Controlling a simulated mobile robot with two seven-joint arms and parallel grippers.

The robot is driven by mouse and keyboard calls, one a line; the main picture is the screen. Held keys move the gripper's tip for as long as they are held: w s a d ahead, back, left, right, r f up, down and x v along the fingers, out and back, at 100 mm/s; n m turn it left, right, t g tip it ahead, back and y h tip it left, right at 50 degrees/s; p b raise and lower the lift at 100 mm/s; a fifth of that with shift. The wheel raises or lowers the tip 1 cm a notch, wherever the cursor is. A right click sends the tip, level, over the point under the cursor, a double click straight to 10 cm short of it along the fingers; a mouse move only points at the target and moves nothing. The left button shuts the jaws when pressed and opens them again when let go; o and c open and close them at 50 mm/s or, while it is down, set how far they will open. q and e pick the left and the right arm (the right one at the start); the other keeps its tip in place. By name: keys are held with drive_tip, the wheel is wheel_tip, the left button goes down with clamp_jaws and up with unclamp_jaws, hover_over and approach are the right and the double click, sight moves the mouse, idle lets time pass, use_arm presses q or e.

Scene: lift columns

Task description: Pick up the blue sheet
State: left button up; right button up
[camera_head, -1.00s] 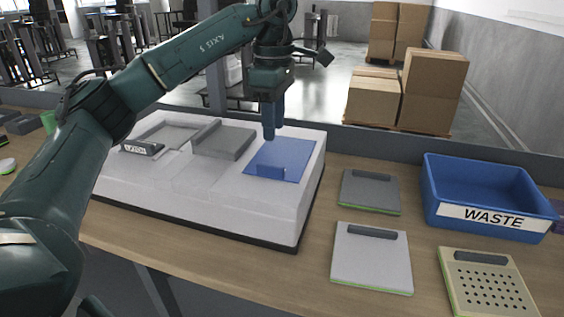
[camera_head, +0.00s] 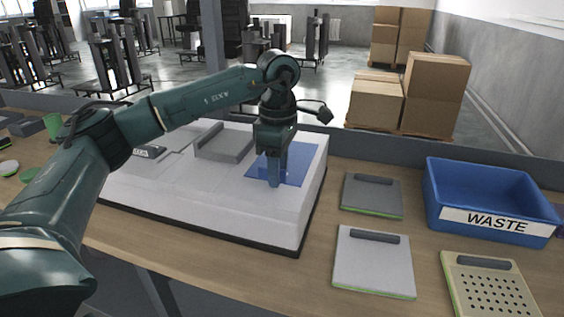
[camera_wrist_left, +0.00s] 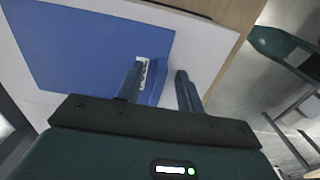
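The blue sheet (camera_head: 262,170) lies flat on the right end of the white machine top. In the left wrist view the blue sheet (camera_wrist_left: 90,50) fills the upper left, with a raised blue tab (camera_wrist_left: 155,82) at its edge. My left gripper (camera_head: 274,184) points down over the sheet's front edge. In the left wrist view its fingers (camera_wrist_left: 158,85) are apart, with the tab between them and a gap before the right finger. In the head view the gripper hides part of the sheet and most of the tab. My right gripper is not in view.
Right of the machine lie a dark grey plate (camera_head: 371,198), a light grey plate (camera_head: 374,268) and a perforated plate (camera_head: 492,290).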

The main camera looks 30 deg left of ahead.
use_arm(q)
clamp_jaws()
drive_tip(key=shift+r, duration=0.15)
idle(0.4)
